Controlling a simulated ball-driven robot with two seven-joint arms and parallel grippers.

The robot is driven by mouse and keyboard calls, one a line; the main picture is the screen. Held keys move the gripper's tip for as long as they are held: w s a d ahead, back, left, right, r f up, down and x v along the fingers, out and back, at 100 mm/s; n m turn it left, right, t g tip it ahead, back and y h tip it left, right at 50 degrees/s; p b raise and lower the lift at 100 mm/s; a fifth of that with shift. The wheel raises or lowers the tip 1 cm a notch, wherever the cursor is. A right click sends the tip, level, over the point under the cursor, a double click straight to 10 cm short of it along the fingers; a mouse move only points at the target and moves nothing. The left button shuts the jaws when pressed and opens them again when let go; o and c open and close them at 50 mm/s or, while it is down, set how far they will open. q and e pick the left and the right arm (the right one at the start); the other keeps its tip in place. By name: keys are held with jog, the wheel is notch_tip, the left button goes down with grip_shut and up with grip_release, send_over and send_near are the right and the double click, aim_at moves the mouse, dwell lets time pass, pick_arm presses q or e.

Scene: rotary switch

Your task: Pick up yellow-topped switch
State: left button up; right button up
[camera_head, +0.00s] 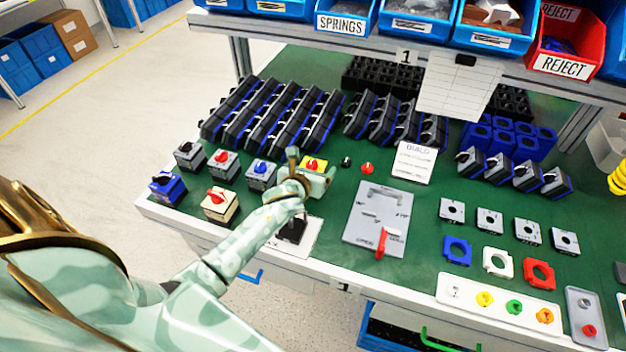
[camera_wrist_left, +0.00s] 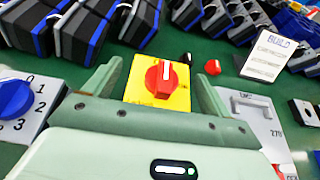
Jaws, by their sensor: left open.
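The yellow-topped switch has a red knob. In the head view the switch (camera_head: 313,163) is partly hidden behind my left gripper (camera_head: 312,172). In the left wrist view the yellow-topped switch (camera_wrist_left: 157,84) lies between the two fingers of my left gripper (camera_wrist_left: 150,88). The gripper is open, with one finger on each side of the switch. I cannot tell whether either finger touches it. The lower part of the switch is hidden by the gripper body. My right gripper is not in view.
Black-and-blue blocks (camera_head: 270,112) stand in rows behind. A grey fixture plate (camera_head: 380,215) with a red handle lies to the right. A BUILD card (camera_head: 414,162) stands near it.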

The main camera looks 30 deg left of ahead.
pick_arm(q)
jog(key=shift+s+r, duration=0.1)
jog(key=c, duration=1.2)
jog(key=shift+r, duration=0.1)
